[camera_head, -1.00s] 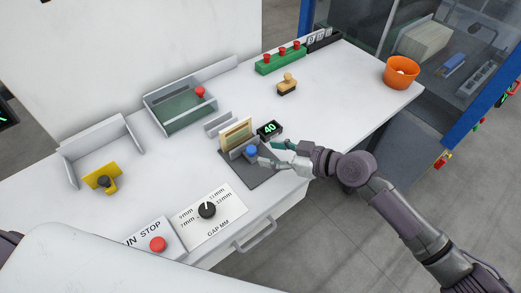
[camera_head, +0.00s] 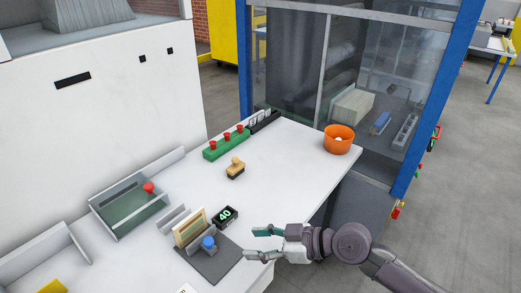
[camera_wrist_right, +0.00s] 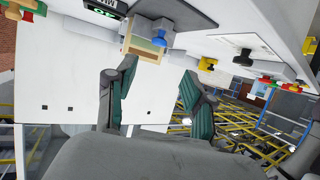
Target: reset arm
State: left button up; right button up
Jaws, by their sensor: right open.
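My right gripper (camera_head: 258,243) is open and empty at the table's front edge. In the head view it is right of the dark plate (camera_head: 224,262) that carries a blue knob (camera_head: 208,243) and an upright wooden-framed block (camera_head: 190,228). In the right wrist view the two green-padded fingers (camera_wrist_right: 158,95) are apart with nothing between them. The blue knob (camera_wrist_right: 159,38) and the block (camera_wrist_right: 146,46) appear beyond the fingers there. My left gripper is not in view.
A black display reading 40 (camera_head: 225,216) stands by the plate. A clear-lidded tray (camera_head: 130,211), a wooden-handled stamp (camera_head: 235,169), a green block with red knobs (camera_head: 226,144) and an orange bowl (camera_head: 339,139) are on the white table (camera_head: 285,185). The table's right part is largely clear.

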jog(key=s+d+f+m+h, duration=0.25)
jog(key=s+f, duration=0.25)
jog(key=s, duration=0.3)
jog(key=s+d+f+m+h, duration=0.3)
jog(key=s+d+m+h, duration=0.25)
jog(key=d, duration=0.45)
jog(key=s+d+f+m+h, duration=0.45)
jog(key=s+d, duration=0.25)
jog(key=d, duration=0.2)
notch_tip(320, 180, down, 26)
jog(key=s+g, duration=0.1)
jog(key=s, duration=0.1)
jog(key=s+d+f+g, duration=0.1)
jog(key=s+d+f, duration=0.2)
jog(key=s+f, duration=1.2)
jog(key=shift+s+f, duration=0.25)
jog(key=shift+s, duration=0.45)
